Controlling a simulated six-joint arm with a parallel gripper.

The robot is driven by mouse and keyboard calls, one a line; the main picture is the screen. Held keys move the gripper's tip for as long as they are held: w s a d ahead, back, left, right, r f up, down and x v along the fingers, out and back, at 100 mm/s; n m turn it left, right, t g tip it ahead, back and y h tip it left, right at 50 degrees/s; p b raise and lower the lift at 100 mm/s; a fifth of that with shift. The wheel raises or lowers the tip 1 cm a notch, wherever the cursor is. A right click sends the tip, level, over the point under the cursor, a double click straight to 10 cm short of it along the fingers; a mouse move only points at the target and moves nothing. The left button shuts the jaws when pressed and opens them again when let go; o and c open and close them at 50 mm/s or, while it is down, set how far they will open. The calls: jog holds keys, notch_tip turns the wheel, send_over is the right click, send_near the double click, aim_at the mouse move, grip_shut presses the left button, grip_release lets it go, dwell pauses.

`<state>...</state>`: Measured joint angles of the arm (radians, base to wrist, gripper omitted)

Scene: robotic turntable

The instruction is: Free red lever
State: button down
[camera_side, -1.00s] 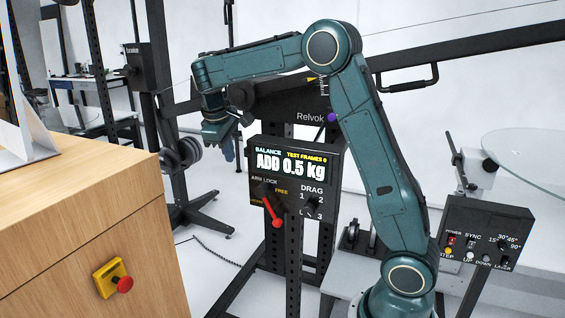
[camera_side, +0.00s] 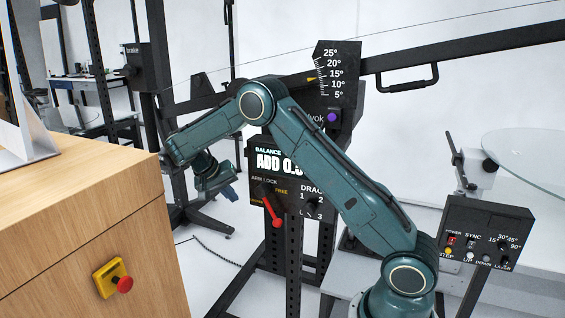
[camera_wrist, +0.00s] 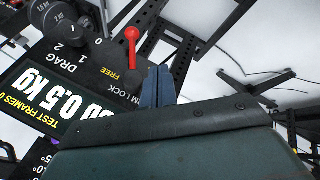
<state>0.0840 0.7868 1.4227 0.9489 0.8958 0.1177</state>
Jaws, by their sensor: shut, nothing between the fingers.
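The red lever (camera_side: 273,212) is on the front of a black control box (camera_side: 262,225), under the ARM LOCK label. It points down and slightly right, below the yellow FREE label (camera_side: 281,191). In the wrist view the red lever (camera_wrist: 132,47) shows upside down beyond the FREE label (camera_wrist: 125,77). My gripper (camera_side: 229,191) is left of the box, apart from the lever. Its blue fingers (camera_wrist: 158,72) are together and empty in the wrist view. My arm covers part of the box's display.
A DRAG dial (camera_side: 308,207) sits right of the lever on the same box. A wooden cabinet (camera_side: 70,215) with a red stop button (camera_side: 124,284) stands at left. Another control box (camera_side: 484,235) is at right.

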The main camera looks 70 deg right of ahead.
jog(key=shift+s+d+f+m+g+h, duration=0.1)
jog(key=shift+d+f+m+g+h, duration=0.1)
jog(key=shift+f+m, duration=0.7)
jog(key=shift+s+d+f+m+g+h, duration=0.1)
jog(key=shift+d+f+m+g+h, duration=0.1)
jog(key=shift+f+m, duration=0.7)
jog(key=shift+f, duration=0.2)
jog(key=shift+f, duration=0.1)
jog(key=s+d+f, duration=0.6)
jog(key=d+f, duration=0.1)
jog(key=shift+s+f, duration=0.15)
jog(key=shift+f, duration=0.15)
